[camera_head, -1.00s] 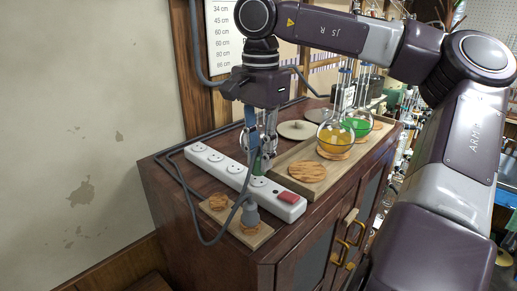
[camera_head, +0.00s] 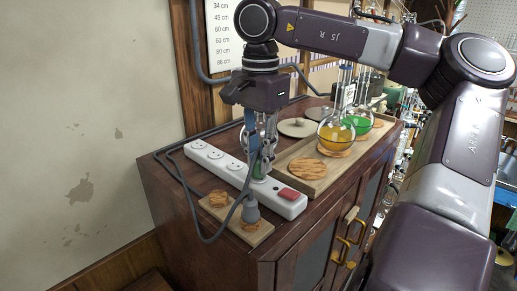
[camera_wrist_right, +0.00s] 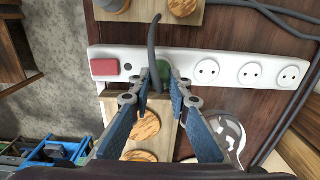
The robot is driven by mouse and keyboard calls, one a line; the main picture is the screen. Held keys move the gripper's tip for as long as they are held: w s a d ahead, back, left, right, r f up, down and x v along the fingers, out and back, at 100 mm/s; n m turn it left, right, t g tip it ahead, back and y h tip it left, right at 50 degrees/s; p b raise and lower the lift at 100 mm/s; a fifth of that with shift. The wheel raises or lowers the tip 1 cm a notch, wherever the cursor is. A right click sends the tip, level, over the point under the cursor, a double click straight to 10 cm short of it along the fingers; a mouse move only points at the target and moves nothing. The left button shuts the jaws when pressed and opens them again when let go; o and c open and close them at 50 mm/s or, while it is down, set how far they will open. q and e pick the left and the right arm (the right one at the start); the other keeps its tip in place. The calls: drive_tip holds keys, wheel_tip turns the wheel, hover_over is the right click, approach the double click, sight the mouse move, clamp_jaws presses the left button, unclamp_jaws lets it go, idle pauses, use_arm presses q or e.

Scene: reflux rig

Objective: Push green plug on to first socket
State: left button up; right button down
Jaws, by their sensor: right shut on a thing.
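The white power strip (camera_head: 215,168) lies on the cabinet top, with a red switch (camera_head: 289,194) at its near end. It also crosses the right wrist view (camera_wrist_right: 225,56), where three round sockets show bare to the right of the plug. My right gripper (camera_head: 258,172) points down over the strip, shut on the green plug (camera_wrist_right: 164,72). The plug is over the socket place closest to the switch and hides it. Whether it is fully seated or just above, I cannot tell. Its dark cable (camera_wrist_right: 152,50) arcs across the strip. My left gripper is out of view.
A grey plug (camera_head: 250,211) stands on a small wooden board (camera_head: 231,224) in front of the strip. Behind, a wooden tray (camera_head: 296,165) holds flasks with orange (camera_head: 335,137) and green liquid (camera_head: 358,124). A dark cable loops beside the strip.

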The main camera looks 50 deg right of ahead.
sight(260, 158)
drive_tip(key=shift+f, duration=0.3)
idle(0.5)
drive_tip(key=c, duration=1.7)
unclamp_jaws()
drive_tip(key=shift+c, duration=0.2)
drive_tip(key=shift+r, duration=0.1)
wheel_tip(260, 158, up, 12)
